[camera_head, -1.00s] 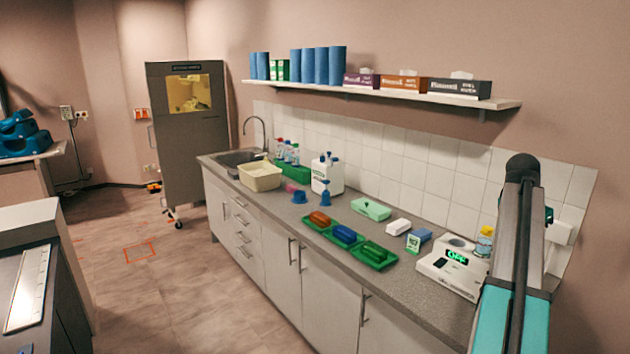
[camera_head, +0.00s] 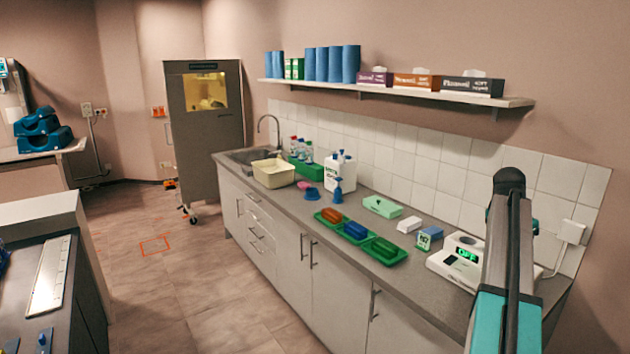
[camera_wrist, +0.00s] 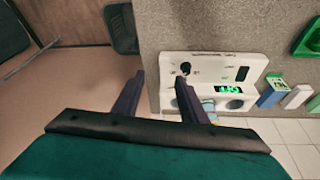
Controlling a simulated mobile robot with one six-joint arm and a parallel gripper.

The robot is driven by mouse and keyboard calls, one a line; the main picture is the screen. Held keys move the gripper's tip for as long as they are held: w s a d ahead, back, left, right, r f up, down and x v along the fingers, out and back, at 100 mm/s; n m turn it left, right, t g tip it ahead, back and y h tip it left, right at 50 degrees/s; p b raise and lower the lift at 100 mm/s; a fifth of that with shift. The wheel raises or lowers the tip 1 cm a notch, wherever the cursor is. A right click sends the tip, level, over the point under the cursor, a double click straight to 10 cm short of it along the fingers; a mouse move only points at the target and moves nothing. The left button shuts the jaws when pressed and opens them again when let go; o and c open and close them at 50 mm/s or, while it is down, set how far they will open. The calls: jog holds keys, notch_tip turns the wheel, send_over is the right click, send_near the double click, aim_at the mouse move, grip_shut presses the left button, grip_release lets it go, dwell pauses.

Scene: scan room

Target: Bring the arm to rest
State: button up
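My arm (camera_head: 508,230) stands upright at the right of the head view, in front of the counter's near end. My gripper (camera_wrist: 160,92) shows only in the wrist view. Its two dark fingers are apart, and I see nothing held between them. Below it, the white device with a green lit display (camera_wrist: 212,72) lies on the grey counter top, beyond the right finger. The same white device (camera_head: 452,270) is partly hidden by my arm in the head view.
The counter (camera_head: 300,214) bears green trays (camera_head: 383,250), a white jug (camera_head: 340,174) and a cream basin (camera_head: 273,173). A shelf (camera_head: 400,93) hangs above. A grey cabinet (camera_head: 204,130) stands behind. The floor (camera_head: 190,285) left of the counter is clear.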

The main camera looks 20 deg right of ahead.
jog(key=w+a+f+n+g+y+b, duration=0.1)
jog(key=w+a+f, duration=0.2)
jog(key=a+f, duration=0.65)
jog(key=w+a+f+n+y+b, duration=0.1)
jog(key=w+a+f+n, duration=0.15)
jog(key=a+f, duration=0.65)
jog(key=w+a+f+n+g+b, duration=0.1)
jog(key=w+a+f+b, duration=0.2)
jog(key=f, duration=1)
jog(key=s+a+f+n+g+y, duration=0.1)
jog(key=s+a+f+n, duration=0.15)
jog(key=a+f, duration=0.7)
jog(key=s+a+f+n+g, duration=0.1)
jog(key=s+a+f, duration=0.3)
jog(key=a+f, duration=0.55)
jog(key=s+a+f+n+b, duration=0.1)
jog(key=s+a+f+n, duration=0.2)
jog(key=s+a+f, duration=0.3)
jog(key=s+a+f+n+g+b, duration=0.1)
jog(key=s+a+f, duration=0.5)
jog(key=s, duration=0.6)
jog(key=s+a+f+n+y+b, duration=0.1)
jog(key=s+a+f+n, duration=0.3)
jog(key=s, duration=0.5)
jog(key=shift+a+f+n+g+b, duration=0.3)
jog(key=shift+a+f+g+b, duration=0.1)
jog(key=shift+a+f, duration=0.8)
